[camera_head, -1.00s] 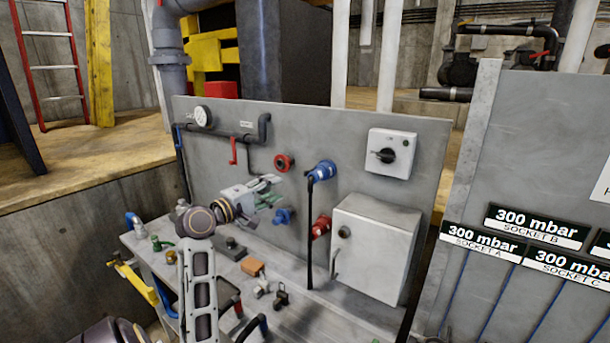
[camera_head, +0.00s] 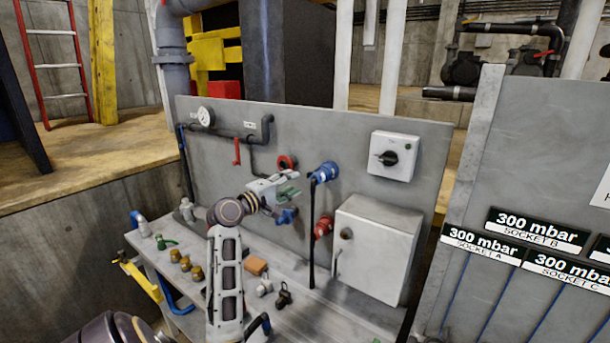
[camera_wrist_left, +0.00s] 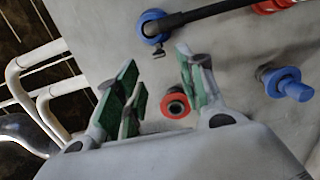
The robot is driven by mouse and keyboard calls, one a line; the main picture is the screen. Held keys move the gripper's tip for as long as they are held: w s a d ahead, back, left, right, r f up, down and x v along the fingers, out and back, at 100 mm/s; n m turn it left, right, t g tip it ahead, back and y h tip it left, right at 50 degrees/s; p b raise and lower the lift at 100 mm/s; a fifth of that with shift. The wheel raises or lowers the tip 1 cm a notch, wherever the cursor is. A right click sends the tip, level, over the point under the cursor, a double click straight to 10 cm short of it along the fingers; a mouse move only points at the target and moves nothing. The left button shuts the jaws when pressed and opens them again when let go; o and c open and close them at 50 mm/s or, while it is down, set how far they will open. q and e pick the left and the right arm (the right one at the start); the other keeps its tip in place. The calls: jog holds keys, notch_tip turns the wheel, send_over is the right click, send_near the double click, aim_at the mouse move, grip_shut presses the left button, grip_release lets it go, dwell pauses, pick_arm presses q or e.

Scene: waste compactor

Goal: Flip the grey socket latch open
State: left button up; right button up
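My left gripper (camera_head: 291,184) is in front of the grey panel (camera_head: 345,140), beside the blue plug with black cable (camera_head: 324,172). In the left wrist view my left gripper (camera_wrist_left: 157,66) is open with nothing between its green pads. A red-ringed socket (camera_wrist_left: 176,105) shows behind the gap between the fingers, and in the head view (camera_head: 287,162) it is just above the gripper. The blue plug (camera_wrist_left: 155,24) shows at the top of the wrist view, with a small dark piece under it. I cannot tell which part is the grey latch. My right gripper is not in view.
A blue fitting (camera_head: 286,216) sits below the gripper, and a red plug (camera_head: 323,227) to its right. A grey box (camera_head: 375,250) stands out from the panel. Several small fittings and an orange block (camera_head: 256,266) lie on the bench (camera_head: 330,316).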

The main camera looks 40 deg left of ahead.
aim_at(312, 173)
pick_arm(q)
jog(key=w+p, duration=0.1)
jog(key=w, duration=0.6)
jog(key=shift+w+p, duration=0.15)
jog(key=shift+p, duration=0.25)
grip_shut()
